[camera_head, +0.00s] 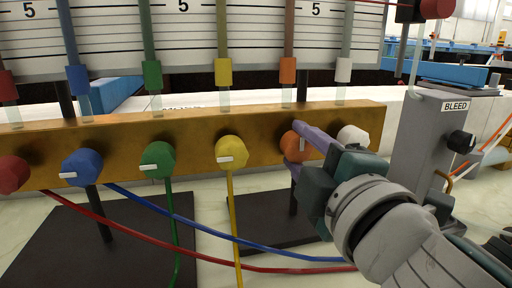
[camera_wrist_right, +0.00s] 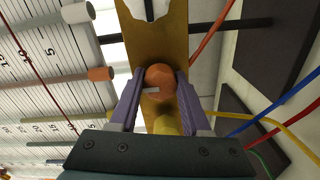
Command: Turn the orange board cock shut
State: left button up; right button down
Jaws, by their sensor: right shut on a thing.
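The orange board cock (camera_head: 291,145) is a round knob on the front of the brass board (camera_head: 110,133), between the yellow cock (camera_head: 231,151) and the white cock (camera_head: 353,137). Its white mark stands upright, across the board's length. My right gripper (camera_head: 297,149) has its purple fingers closed on the orange cock, one on each side. In the right wrist view the orange cock (camera_wrist_right: 160,80) sits between the fingertips, with its white mark showing. The fingers and hand hide part of it in the head view. My left gripper is not in view.
The blue cock (camera_head: 82,167), green cock (camera_head: 158,160) and red cock (camera_head: 13,174) sit further left; the blue, green and yellow marks lie nearly level. Coloured hoses hang below. A grey BLEED box (camera_head: 432,130) with a black knob stands close right of my arm.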

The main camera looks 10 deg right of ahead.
dwell(0.3)
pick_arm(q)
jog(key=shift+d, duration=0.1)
pick_arm(e)
jog(key=shift+c, duration=1.9)
grip_release()
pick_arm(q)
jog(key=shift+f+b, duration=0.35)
pick_arm(e)
jog(key=s, duration=1)
jog(key=shift+d, duration=0.15)
